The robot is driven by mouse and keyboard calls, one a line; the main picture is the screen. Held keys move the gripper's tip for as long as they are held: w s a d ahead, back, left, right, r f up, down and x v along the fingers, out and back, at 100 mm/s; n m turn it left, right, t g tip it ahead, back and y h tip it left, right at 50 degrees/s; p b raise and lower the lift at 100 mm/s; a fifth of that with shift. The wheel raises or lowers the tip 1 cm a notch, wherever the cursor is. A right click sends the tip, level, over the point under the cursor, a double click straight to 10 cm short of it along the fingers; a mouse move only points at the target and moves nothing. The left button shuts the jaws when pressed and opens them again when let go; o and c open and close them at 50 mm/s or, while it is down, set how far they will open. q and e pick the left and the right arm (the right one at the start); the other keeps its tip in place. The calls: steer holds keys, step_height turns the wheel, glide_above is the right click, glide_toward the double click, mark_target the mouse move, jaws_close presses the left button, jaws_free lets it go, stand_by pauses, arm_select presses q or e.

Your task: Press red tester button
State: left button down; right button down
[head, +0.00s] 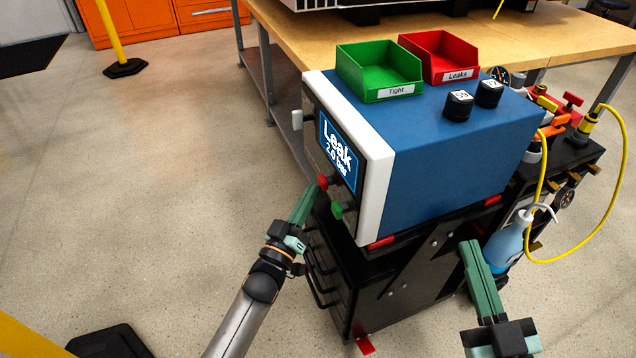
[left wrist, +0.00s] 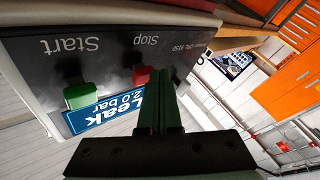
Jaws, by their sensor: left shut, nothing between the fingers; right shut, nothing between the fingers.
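The blue tester (head: 450,140) stands on a black cabinet, its screen (head: 338,152) reading "Leak 2.0 bar". The red button (head: 322,182) is on its front panel below the screen, beside a green button (head: 337,211). In the left wrist view the red button (left wrist: 142,75) is under the label "Stop" and the green button (left wrist: 82,96) under "Start". My left gripper (head: 314,190) is shut and empty, its fingertips close to the red button; I cannot tell whether they touch. My right gripper (head: 468,246) is shut and empty, in front of the cabinet's right side.
On top of the tester are a green bin (head: 378,72) marked "Tight", a red bin (head: 440,56) marked "Leaks" and two black cylinders (head: 458,106). A blue spray bottle (head: 505,245) and a yellow hose (head: 590,232) are at the right.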

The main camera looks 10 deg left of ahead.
arm_select(q)
steer(key=shift+w+d+r+n+t, duration=0.2)
steer(key=shift+d+r, duration=0.15)
steer(key=shift+r, duration=0.15)
steer(key=shift+w+d+r+n+t, duration=0.15)
steer(key=shift+d+r, duration=0.15)
steer(key=shift+r, duration=0.2)
steer(key=s+a+r+p, duration=0.1)
steer(key=p, duration=0.1)
steer(key=shift+s+p, duration=0.3)
steer(key=s+a, duration=0.1)
steer(key=a+p, duration=0.1)
steer(key=a, duration=0.1)
steer(key=s+a+p, duration=0.1)
steer(key=shift+s+a+r, duration=0.1)
steer(key=shift+s+a, duration=0.1)
steer(key=shift+s, duration=0.15)
